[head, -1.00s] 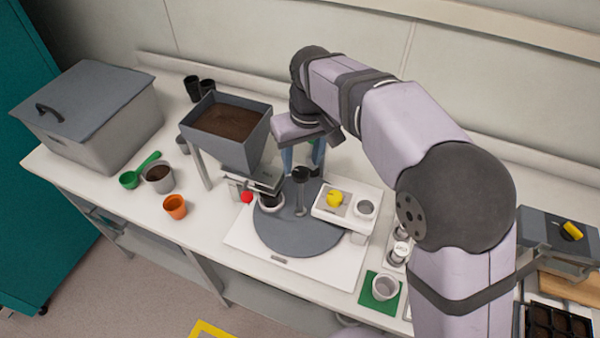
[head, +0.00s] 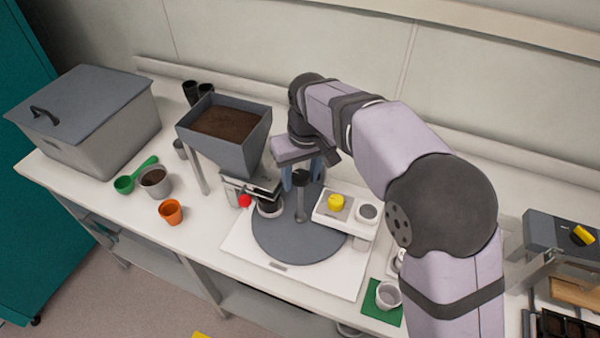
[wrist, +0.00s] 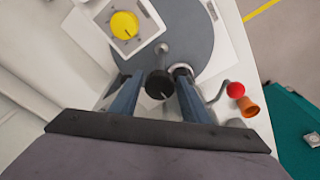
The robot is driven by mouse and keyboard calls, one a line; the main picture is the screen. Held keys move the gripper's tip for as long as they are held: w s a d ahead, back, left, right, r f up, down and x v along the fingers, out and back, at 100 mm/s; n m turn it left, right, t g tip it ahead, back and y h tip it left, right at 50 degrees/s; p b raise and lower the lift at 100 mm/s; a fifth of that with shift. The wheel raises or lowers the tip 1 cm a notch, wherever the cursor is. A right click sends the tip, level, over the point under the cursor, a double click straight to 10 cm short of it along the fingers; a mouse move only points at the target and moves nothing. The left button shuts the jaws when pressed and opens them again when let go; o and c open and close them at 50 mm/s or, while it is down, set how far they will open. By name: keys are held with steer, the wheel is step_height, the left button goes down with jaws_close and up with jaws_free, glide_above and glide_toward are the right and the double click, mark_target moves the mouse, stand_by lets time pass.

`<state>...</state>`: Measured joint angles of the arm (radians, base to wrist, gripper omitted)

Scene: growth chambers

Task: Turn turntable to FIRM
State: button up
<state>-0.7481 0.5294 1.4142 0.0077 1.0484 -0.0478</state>
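The turntable is a grey disc (head: 300,240) on a white base plate. An upright grey post with a black knob (head: 301,177) on top stands on it. The knob also shows in the wrist view (wrist: 158,86). My gripper (head: 302,177) is at the knob, with one blue finger on each side. In the wrist view my gripper (wrist: 158,84) is open, with gaps between the fingers and the knob. A dark pot (head: 269,204) sits in a ring holder at the disc's left edge, under the hopper (head: 226,136). No FIRM marking is legible.
A white box with a yellow dial (head: 336,202) and a white cup (head: 368,213) overlap the disc's right side. A red ball-ended lever (head: 245,201) is close to the left. An orange pot (head: 170,211) stands on the bench further left.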

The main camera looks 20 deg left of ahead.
steer(key=c, duration=0.4)
steer(key=m+p, duration=0.1)
steer(key=m, duration=0.2)
steer(key=shift+r+m+p, duration=0.1)
steer(key=shift+m+p, duration=0.3)
steer(key=shift+m+t+h, duration=0.3)
steer(key=shift+m+h, duration=0.1)
steer(key=shift+m, duration=0.7)
steer(key=shift+p, duration=0.35)
